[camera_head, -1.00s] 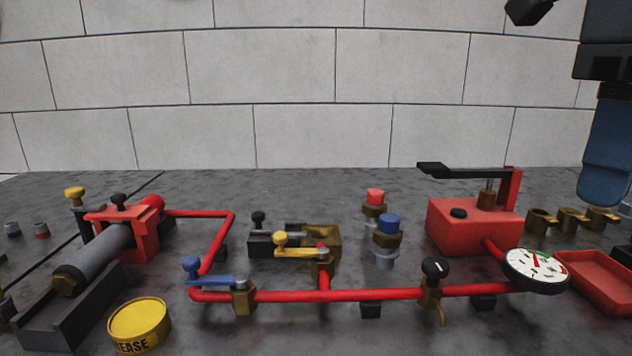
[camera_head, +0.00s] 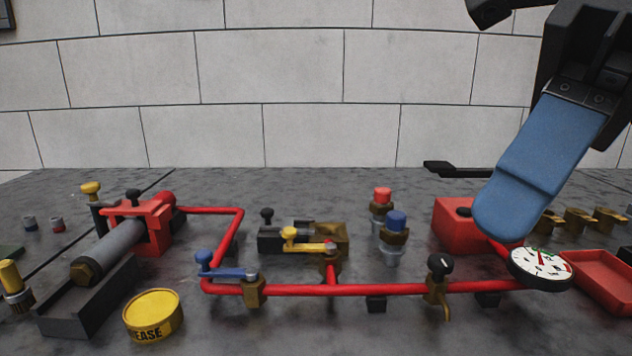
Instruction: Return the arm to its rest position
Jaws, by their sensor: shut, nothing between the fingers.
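My gripper (camera_head: 503,222) comes in from the upper right, with blue fingers pointing down and to the left. The fingers are together and hold nothing. In the picture it overlaps the red hand pump (camera_head: 452,228) and hides most of that pump's right side and upright. The tip shows just above the pressure gauge (camera_head: 541,267); I cannot tell how far apart they are in depth. The pump's black handle (camera_head: 453,170) shows to the left of the fingers.
Red pipe (camera_head: 400,289) runs along the front with a blue-handled valve (camera_head: 228,271) and a black-knobbed valve (camera_head: 439,275). A yellow grease tin (camera_head: 153,315) stands at front left. Red and blue capped fittings (camera_head: 396,225) stand mid-bench. A red tray (camera_head: 603,279) lies at right.

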